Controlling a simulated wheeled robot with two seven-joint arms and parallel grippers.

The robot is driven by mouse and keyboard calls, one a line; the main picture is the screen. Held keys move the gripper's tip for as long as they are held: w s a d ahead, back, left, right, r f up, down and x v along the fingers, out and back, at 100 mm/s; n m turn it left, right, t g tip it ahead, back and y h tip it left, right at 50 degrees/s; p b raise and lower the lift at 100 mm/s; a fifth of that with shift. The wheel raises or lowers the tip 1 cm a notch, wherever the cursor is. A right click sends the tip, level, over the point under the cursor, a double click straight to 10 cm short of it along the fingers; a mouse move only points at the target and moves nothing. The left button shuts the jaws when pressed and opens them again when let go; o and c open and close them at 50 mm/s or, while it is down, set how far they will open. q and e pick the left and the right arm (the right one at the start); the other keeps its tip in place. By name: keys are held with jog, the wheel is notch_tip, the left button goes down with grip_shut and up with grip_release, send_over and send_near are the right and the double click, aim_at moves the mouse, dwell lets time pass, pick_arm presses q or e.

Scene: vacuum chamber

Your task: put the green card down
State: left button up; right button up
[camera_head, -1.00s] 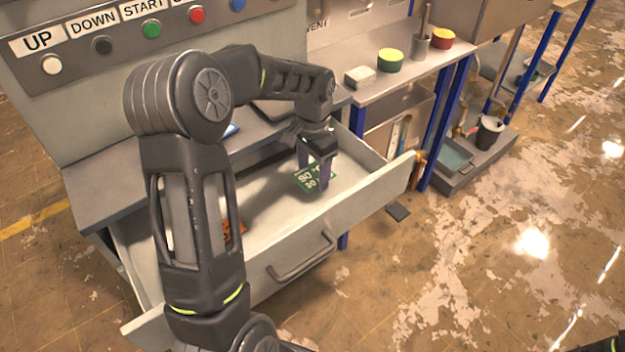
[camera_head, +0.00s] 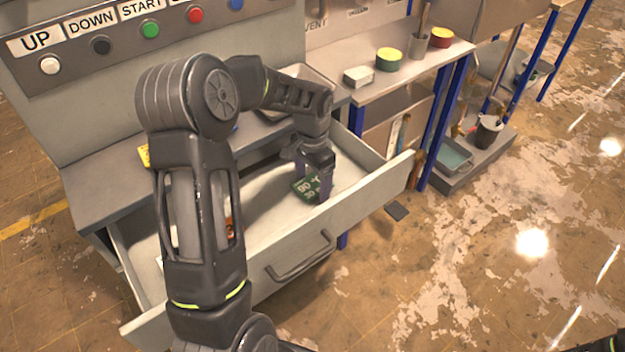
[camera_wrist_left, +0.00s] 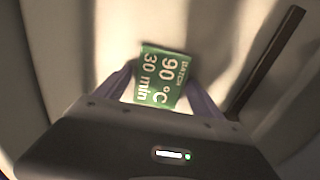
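The green card (camera_head: 307,187) with white print is inside the open drawer (camera_head: 262,245), low over its floor near the right end. My left gripper (camera_head: 313,180) reaches down into the drawer with the card between its fingers. In the left wrist view the card (camera_wrist_left: 162,77) reads "90 °C 30 min", and a finger of the left gripper (camera_wrist_left: 162,76) meets it on each side. I cannot tell whether the card touches the drawer floor. My right gripper is out of view.
An orange item (camera_head: 229,222) in the drawer is partly hidden behind my left arm. A metal tray (camera_head: 300,76) and a yellow item (camera_head: 144,155) are on the worktop. The drawer's walls surround the gripper; its floor left of the card looks mostly clear.

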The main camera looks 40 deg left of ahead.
aim_at(313, 185)
pick_arm(q)
jog(key=shift+o, duration=0.3)
jog(key=shift+r, duration=0.1)
jog(key=shift+r, duration=0.2)
notch_tip(313, 185, up, 12)
jog(key=shift+f, duration=0.15)
dwell(0.6)
